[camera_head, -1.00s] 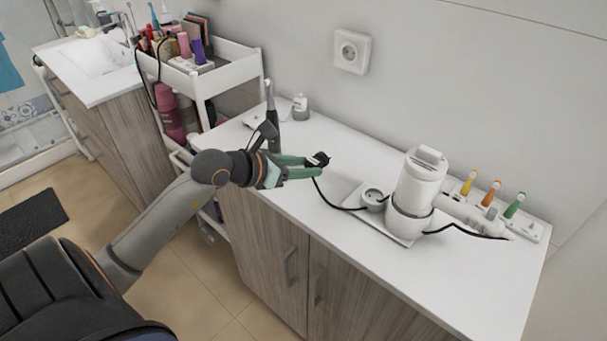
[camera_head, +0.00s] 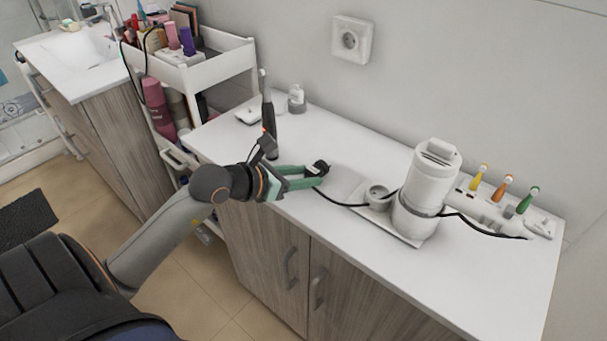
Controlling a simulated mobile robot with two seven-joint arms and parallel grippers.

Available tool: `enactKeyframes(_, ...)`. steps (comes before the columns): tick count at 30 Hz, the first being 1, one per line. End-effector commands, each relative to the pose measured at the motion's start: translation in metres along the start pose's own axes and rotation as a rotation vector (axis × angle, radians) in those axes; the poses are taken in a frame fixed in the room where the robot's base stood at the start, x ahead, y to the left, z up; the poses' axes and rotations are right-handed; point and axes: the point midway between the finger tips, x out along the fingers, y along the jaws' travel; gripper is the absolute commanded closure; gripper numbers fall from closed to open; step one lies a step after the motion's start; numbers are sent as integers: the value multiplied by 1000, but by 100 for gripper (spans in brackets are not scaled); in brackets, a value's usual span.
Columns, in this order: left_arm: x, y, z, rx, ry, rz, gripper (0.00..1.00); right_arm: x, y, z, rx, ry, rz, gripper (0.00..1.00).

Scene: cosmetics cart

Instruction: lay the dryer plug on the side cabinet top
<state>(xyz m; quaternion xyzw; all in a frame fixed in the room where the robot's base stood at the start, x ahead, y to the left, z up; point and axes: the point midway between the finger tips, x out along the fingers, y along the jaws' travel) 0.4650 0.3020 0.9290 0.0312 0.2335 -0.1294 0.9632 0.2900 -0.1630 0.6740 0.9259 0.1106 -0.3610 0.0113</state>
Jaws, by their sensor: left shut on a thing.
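The black dryer plug (camera_head: 319,168) is between the green fingertips of my left gripper (camera_head: 312,175), which is shut on it. The gripper is over the white side cabinet top (camera_head: 290,225), near its front left part. I cannot tell whether the plug touches the top. A black cord (camera_head: 340,201) runs from the plug to the white hair dryer (camera_head: 431,175), which stands in its holder on the cabinet top. My right gripper is not in view.
A dark electric toothbrush (camera_head: 269,120) stands behind my gripper, near a small bottle (camera_head: 297,98). Coloured brush heads (camera_head: 502,188) stand at the right. A wall socket (camera_head: 351,40) is above. A white cart (camera_head: 220,65) is at the left. The front right of the top is clear.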

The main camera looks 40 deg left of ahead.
Motion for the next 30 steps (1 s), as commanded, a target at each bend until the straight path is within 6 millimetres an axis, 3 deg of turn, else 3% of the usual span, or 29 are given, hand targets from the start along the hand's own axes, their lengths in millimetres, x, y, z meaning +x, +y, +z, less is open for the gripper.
enactKeyframes(1, 1, 0, -1, 0, 0, 0, 55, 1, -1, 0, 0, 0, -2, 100)
enactKeyframes(9, 0, 0, -1, 0, 0, 0, 25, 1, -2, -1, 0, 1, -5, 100)
enactKeyframes(20, -3, 0, 4, 0, 0, 0, 25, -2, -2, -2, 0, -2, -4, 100)
enactKeyframes(30, -57, 0, 1, 0, 2, 1, 25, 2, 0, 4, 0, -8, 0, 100)
